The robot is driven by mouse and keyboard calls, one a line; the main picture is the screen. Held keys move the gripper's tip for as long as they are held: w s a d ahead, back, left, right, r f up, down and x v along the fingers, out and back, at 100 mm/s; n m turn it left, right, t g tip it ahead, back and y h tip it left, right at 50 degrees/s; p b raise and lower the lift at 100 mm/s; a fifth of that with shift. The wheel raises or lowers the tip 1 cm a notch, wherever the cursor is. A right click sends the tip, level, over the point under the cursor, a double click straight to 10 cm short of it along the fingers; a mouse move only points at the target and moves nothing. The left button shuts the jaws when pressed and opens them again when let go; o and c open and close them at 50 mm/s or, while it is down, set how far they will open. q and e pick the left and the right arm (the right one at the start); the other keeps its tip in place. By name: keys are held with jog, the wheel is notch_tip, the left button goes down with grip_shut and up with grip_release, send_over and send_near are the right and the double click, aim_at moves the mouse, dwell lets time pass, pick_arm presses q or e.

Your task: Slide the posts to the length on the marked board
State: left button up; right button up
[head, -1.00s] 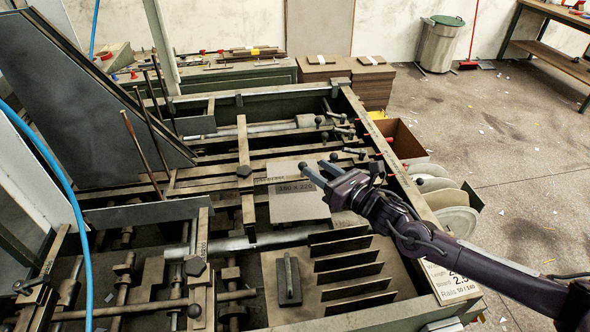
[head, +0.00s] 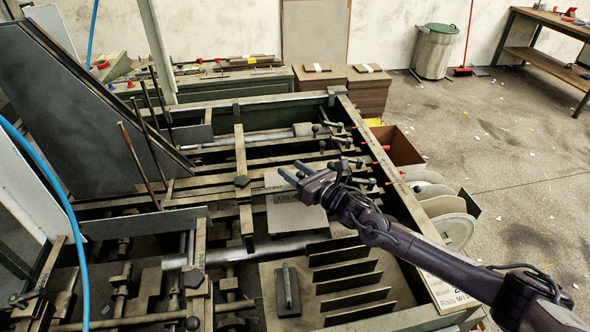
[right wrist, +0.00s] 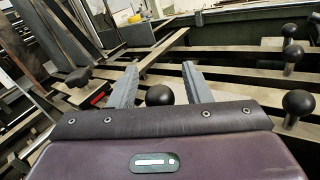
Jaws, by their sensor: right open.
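The marked board (head: 292,217) is a pale grey sheet lying flat across the rails of the feeder, with a dark label partly hidden by my gripper. My right gripper (head: 292,171) is open and empty, above the rails at the board's far edge. In the right wrist view a round black knob (right wrist: 160,95) shows between its spread fingers (right wrist: 159,68); I cannot tell its distance. Several thin rusty rods (head: 138,160) stand tilted at the left. A cross bar (head: 241,150) with a dark knob (head: 242,181) lies left of the board. My left gripper is not in view.
Several ball-ended levers (head: 335,130) line the feeder's right side, and more ball knobs (right wrist: 298,102) show in the right wrist view. Upright dark plates (head: 345,270) stand in front of the board. Pale discs (head: 430,195) and an open box (head: 400,150) sit outside the right rail.

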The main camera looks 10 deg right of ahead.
grip_shut()
jog(key=shift+a+f+b, duration=0.15)
jog(key=shift+a+b, duration=0.25)
jog(key=shift+a, duration=0.05)
jog(key=a+b, duration=0.2)
jog(key=a, duration=0.1)
jog(key=shift+a, duration=0.8)
jog(key=shift+d, duration=0.15)
grip_release()
jog(key=shift+d, duration=0.15)
